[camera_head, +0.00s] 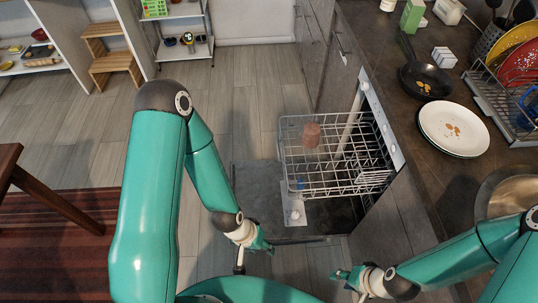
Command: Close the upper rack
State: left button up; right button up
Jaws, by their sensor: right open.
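The upper rack (350,178) is a wire dishwasher rack, pulled out to the left from the open dishwasher under the counter. A brown cup (311,135) stands in it. The dark dishwasher door (262,185) lies folded down below. My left gripper (256,254) is left of and nearer than the rack, apart from it; how far its fingers are spread is unclear. My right gripper (348,284) is open and empty, nearer than the rack and clear of it. The inside of the dishwasher is mostly hidden by the rack and counter.
The counter at right holds a black pan (425,83), a white plate (453,129) with scraps, a dish rack (498,100) and a sink (505,195). A wooden table (50,200) stands at left on a striped rug. The floor left of the dishwasher is clear.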

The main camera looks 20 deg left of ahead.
aim_at(291, 124)
jog(key=u, duration=0.05)
jog(key=k, duration=1.3)
jog(key=u, duration=0.35)
jog(key=i, duration=1.55)
jog(key=z, duration=0.1)
